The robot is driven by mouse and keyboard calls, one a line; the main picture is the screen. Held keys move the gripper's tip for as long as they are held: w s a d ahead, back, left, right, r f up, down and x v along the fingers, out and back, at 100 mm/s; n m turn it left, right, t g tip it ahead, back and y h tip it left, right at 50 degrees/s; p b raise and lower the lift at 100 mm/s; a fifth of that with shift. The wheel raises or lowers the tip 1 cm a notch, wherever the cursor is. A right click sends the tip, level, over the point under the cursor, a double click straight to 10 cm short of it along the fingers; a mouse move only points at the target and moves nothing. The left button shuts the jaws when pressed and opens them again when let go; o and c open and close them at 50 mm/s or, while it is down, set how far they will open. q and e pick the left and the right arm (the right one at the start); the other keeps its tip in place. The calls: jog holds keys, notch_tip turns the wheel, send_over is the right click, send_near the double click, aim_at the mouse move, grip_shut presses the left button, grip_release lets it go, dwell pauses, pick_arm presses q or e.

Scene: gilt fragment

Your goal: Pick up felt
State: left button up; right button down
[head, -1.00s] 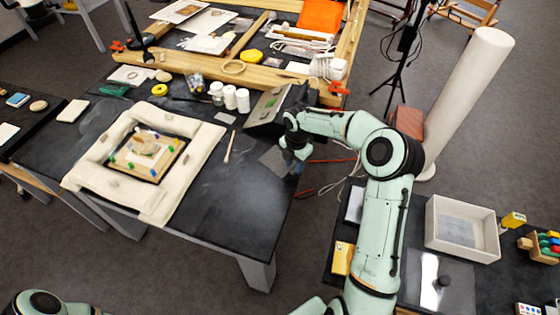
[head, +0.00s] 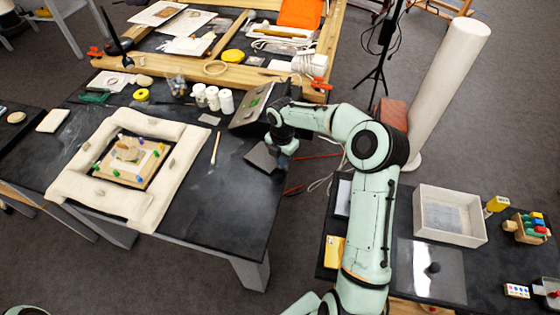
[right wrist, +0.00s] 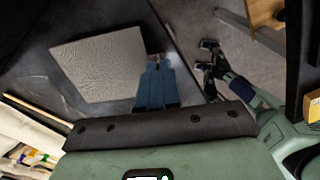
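The felt is a thin grey square (head: 262,157) by the right edge of the dark table, below my right gripper (head: 285,148) in the head view. It also shows in the right wrist view (right wrist: 98,62), flat and finely textured. There, the blue fingers of my right gripper (right wrist: 155,66) are close together at the felt's right edge and look shut on it. The fingertips hide that part of the edge. Whether the felt is clear of the tabletop is hard to tell. My left gripper is out of view.
A dark tilted box (head: 250,112) stands just behind the felt. A brush (head: 217,147) and a padded cream frame (head: 75,187) around a gilt fragment lie to the left. White jars (head: 212,98) stand farther back. A grey tray (head: 424,216) sits on the right table.

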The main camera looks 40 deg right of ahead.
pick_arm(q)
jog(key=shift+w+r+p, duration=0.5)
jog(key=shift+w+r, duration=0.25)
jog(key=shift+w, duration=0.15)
pick_arm(e)
notch_tip(320, 180, up, 18)
jog(key=shift+r, duration=0.25)
